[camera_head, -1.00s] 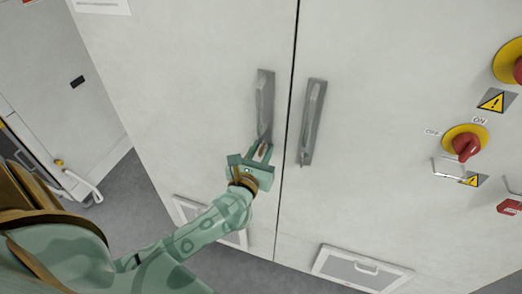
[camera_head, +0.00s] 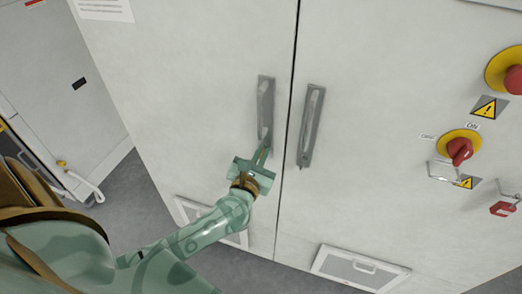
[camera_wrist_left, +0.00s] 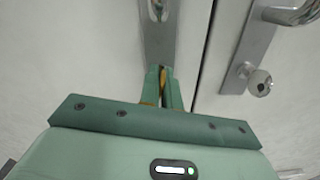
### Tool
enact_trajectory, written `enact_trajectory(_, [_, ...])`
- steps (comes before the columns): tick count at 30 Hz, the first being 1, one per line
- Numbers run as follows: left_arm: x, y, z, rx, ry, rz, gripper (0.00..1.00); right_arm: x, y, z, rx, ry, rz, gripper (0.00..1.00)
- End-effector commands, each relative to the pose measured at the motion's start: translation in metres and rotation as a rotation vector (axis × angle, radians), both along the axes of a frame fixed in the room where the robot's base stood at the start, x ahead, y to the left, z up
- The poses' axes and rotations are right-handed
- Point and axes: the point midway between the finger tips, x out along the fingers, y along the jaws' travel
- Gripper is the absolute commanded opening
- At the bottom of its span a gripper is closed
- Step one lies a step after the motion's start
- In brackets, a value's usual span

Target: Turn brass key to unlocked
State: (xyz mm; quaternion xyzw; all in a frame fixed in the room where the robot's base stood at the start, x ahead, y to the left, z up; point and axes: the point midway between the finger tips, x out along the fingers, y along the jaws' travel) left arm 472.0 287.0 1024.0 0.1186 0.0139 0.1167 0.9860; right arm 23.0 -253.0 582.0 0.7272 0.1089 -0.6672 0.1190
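The brass key (camera_wrist_left: 163,76) shows as a small yellow-brown sliver between my left fingertips, at the lower end of the left door handle plate (camera_head: 265,103). My left gripper (camera_head: 262,150) has its fingers close together around it; the wrist view shows the fingertips (camera_wrist_left: 163,72) against the plate. Most of the key and its lock are hidden by the fingers, so its turn angle cannot be told. My right gripper is not in view.
The right door has a matching handle (camera_head: 310,125), with a round knob (camera_wrist_left: 260,80) below it in the wrist view. Red-and-yellow switches (camera_head: 460,149) sit at the right. Vent grilles (camera_head: 360,268) lie low on the doors.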

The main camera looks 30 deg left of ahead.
Motion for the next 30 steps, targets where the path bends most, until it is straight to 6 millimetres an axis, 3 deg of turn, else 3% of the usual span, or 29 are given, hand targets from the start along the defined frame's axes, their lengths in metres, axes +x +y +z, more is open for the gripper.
enact_trajectory(9, [0.000,0.000,0.004,0.287,0.071,0.001,0.00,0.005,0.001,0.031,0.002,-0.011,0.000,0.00])
enact_trajectory(30, [0.000,0.000,0.003,0.931,0.226,-0.001,0.00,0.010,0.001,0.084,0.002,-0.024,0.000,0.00])
